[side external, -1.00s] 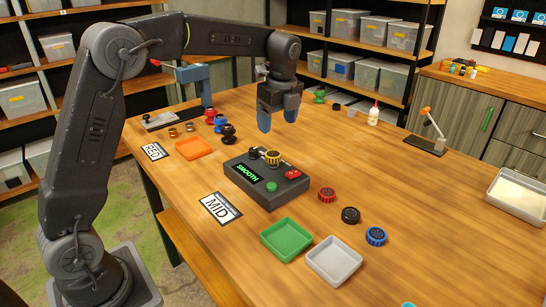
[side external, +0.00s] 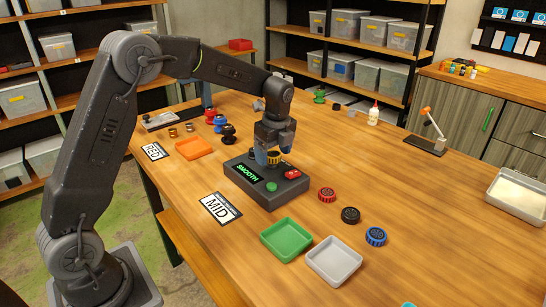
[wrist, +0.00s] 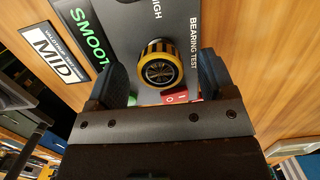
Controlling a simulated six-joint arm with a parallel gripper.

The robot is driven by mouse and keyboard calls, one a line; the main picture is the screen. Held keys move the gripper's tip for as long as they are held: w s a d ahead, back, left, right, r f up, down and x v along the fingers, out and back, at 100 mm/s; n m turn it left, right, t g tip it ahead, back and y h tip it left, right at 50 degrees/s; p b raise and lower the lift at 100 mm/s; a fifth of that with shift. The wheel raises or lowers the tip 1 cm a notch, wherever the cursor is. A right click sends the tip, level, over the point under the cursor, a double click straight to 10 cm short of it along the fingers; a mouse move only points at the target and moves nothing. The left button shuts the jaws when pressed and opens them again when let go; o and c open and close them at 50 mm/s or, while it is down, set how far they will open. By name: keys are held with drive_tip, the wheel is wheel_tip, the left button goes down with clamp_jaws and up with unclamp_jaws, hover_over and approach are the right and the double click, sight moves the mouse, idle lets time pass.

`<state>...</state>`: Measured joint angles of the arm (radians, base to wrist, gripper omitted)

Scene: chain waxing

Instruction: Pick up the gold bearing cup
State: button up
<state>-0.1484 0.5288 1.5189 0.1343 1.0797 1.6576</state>
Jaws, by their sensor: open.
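The gold bearing cup (wrist: 159,68), yellow-gold with dark ribs, sits on the dark grey bearing test box (side external: 280,200). In the side view the cup (side external: 273,158) is partly hidden by my gripper. My gripper (side external: 272,155) is open and points down, with its blue fingers around the cup's height. In the wrist view the fingers of my gripper (wrist: 160,85) stand apart on either side of the cup, with gaps between. The box's screen reads SMOOTH (side external: 249,173) in green.
Red (side external: 327,195), black (side external: 350,215) and blue (side external: 375,236) ribbed cups stand right of the box. Green (side external: 262,241) and grey (side external: 310,266) trays lie in front. An orange tray (side external: 210,147) and MID card (side external: 220,209) lie to the left.

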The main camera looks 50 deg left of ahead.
sight(272, 153)
drive_tip(key=c, duration=1)
drive_tip(key=shift+r, duration=0.1)
drive_tip(key=shift+r, duration=0.6)
wheel_tip(272, 153, up, 3)
drive_tip(key=shift+f, duration=0.15)
drive_tip(key=s+a+r, duration=0.7)
drive_tip(key=a, duration=0.2)
drive_tip(key=shift+a, duration=0.2)
